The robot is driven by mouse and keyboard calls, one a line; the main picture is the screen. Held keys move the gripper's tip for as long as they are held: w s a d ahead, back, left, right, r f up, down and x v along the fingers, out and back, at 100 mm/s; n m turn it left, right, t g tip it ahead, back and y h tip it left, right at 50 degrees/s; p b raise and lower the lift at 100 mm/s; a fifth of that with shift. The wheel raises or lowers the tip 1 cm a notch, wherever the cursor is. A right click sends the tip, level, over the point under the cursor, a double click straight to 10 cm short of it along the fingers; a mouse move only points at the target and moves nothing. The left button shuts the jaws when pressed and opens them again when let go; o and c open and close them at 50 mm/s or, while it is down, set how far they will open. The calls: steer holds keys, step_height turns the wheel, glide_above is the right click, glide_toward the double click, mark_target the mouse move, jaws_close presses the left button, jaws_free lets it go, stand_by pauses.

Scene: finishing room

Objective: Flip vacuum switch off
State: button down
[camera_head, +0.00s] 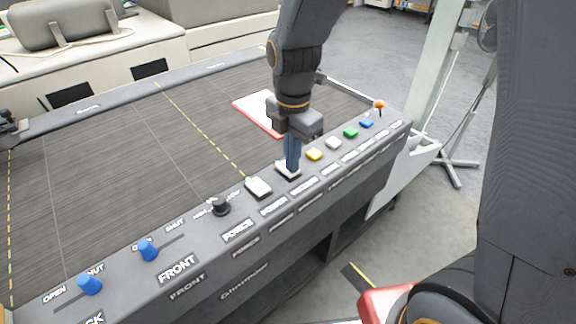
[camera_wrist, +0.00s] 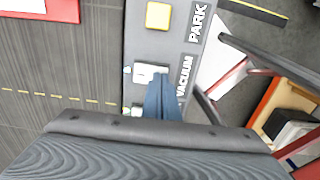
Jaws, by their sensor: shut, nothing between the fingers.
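The vacuum switch is a white rocker in a dark frame on the sloped control panel. In the wrist view the switch (camera_wrist: 147,73) sits beside the "VACUUM" label (camera_wrist: 185,76), with small marks along its left side. In the head view the switch (camera_head: 283,168) shows just under the fingertips, partly hidden by them. My gripper (camera_head: 292,169) points down with its fingers together and nothing between them. In the wrist view my gripper (camera_wrist: 158,82) overlaps the right part of the switch. I cannot tell whether the tips touch it, or which way the rocker is tipped.
Another white rocker (camera_head: 258,187) and a black knob (camera_head: 220,205) are to the left on the panel. A yellow button (camera_head: 314,154), several other buttons and an orange-topped stick (camera_head: 379,104) are to the right. A red-edged white board (camera_head: 254,108) lies on the dark table.

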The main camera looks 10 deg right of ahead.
steer(key=shift+f, duration=0.15)
step_height(320, 180, up, 7)
steer(key=p, duration=0.6)
stand_by(0.4)
stand_by(0.4)
